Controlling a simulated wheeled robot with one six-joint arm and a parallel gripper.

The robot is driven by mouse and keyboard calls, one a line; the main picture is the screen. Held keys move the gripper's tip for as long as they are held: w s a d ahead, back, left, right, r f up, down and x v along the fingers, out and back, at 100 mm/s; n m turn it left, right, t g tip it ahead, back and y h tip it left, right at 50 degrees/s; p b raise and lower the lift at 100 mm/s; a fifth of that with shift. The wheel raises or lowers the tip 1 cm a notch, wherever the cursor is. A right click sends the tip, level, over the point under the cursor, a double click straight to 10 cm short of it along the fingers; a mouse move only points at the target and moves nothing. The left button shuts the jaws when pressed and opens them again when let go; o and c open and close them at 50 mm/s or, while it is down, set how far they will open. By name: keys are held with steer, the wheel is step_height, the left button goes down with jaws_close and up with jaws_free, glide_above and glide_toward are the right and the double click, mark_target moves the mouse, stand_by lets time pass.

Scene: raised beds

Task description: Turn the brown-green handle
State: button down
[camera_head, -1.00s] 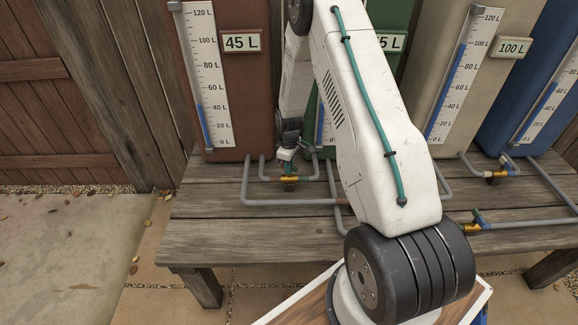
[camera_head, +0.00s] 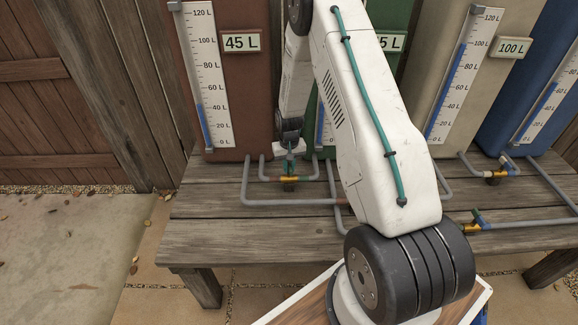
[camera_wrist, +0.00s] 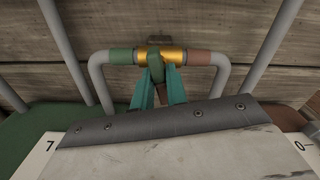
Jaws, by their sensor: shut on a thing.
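The brown-green valve (camera_wrist: 174,56) has a yellow brass body with a green band on one side and a brown band on the other. Its dark green handle (camera_wrist: 154,64) stands between the teal fingers of my gripper (camera_wrist: 158,78) in the wrist view. My gripper is shut on it. In the head view the valve (camera_head: 289,179) sits low over the bench in front of the brown tank, and my gripper (camera_head: 289,163) reaches down onto it from above. The handle is mostly hidden there by the fingers.
The brown tank (camera_head: 240,90), labelled 45 L, shows a low blue level on its gauge (camera_head: 205,85). The green tank is mostly behind my arm. A cream tank (camera_head: 430,50) and blue tank stand right, with more valves (camera_head: 495,175). Grey pipes (camera_head: 245,185) run over the bench (camera_head: 215,240).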

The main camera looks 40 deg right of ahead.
mark_target(289, 165)
steer(key=shift+m, duration=1.2)
steer(key=c, duration=1.4)
jaws_free()
steer(key=shift+a, duration=0.1)
steer(key=shift+r, duration=3.95)
